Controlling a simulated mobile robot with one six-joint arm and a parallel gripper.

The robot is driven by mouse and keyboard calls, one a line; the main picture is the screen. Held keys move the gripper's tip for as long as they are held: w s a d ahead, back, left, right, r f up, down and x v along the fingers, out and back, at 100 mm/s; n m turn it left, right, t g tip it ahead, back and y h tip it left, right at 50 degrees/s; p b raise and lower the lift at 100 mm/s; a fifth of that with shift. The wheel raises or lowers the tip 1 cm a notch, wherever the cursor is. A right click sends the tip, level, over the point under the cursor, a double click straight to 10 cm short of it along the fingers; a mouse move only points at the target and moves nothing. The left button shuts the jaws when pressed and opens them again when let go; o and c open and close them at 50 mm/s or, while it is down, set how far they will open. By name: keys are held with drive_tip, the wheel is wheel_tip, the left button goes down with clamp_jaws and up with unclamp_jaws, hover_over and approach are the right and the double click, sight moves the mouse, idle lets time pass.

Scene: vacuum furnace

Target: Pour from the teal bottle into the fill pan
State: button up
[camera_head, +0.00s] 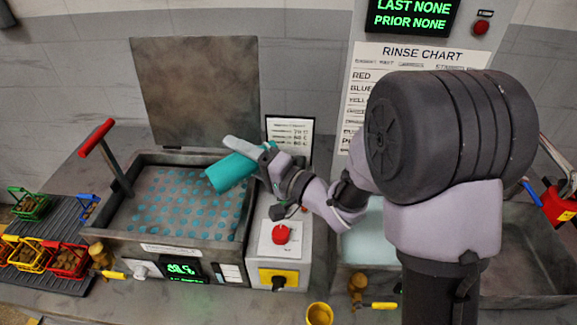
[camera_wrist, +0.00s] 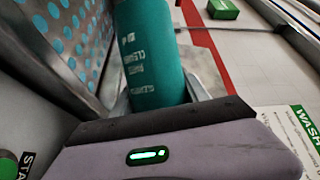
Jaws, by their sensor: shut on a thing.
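The teal bottle (camera_head: 232,172) is held tilted in my gripper (camera_head: 264,158), its lower-left end over the right part of the dotted basin. It also shows in the wrist view (camera_wrist: 150,55), with white lettering on its side, between the fingers of my gripper (camera_wrist: 160,100). My gripper is shut on the bottle. The grey basin (camera_head: 118,213) has teal dots across its floor and a raised lid behind it. I cannot tell which vessel is the fill pan. No stream from the bottle can be made out.
A red-handled lever (camera_head: 96,138) rises at the basin's left. A panel with a red button (camera_head: 281,234) stands at its right. Small coloured baskets (camera_head: 68,260) sit on a dark rack at the left. A yellow cup (camera_head: 319,314) stands at the front. Another basin (camera_head: 530,250) lies right.

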drive_tip(key=shift+r+m+b, duration=0.15)
drive_tip(key=shift+m+b, duration=0.15)
idle(1.6)
